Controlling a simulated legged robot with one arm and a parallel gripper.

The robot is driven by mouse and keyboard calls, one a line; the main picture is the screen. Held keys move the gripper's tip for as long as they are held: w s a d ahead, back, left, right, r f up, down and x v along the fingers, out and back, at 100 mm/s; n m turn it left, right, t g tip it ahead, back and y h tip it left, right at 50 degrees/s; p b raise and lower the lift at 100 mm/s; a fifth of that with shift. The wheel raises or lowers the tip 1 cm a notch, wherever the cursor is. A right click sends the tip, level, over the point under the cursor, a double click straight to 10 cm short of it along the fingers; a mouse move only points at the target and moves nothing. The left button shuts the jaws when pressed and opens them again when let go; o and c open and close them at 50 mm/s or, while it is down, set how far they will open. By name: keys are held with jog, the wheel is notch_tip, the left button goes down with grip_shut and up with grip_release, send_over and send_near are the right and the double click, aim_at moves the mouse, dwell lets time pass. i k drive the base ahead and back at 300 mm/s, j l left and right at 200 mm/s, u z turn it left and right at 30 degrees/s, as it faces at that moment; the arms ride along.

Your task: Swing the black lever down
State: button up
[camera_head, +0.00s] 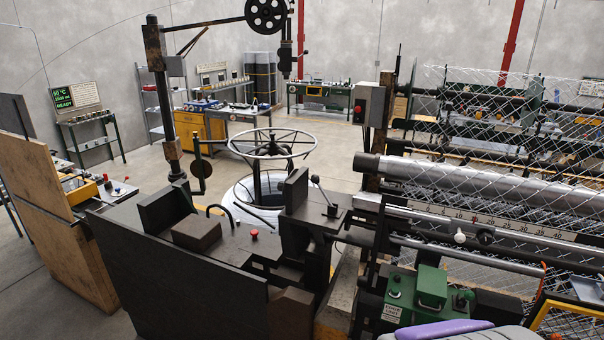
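A thin black lever (322,193) with a ball knob stands on a dark metal plate of the weaving machine, in the middle of the view. It is raised and leans up to the left from its small base. The plate (310,215) under it sits left of the long steel rollers. My gripper is not in view, so its distance from the lever does not show.
A red button (254,234) is on the dark machine top to the left. Chainlink mesh (480,185) covers the rollers at right. A green control box (430,290) and a purple item (445,330) are in front.

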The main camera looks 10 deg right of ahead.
aim_at(315, 179)
jog(key=i+z, duration=0.35)
jog(key=i, duration=0.6)
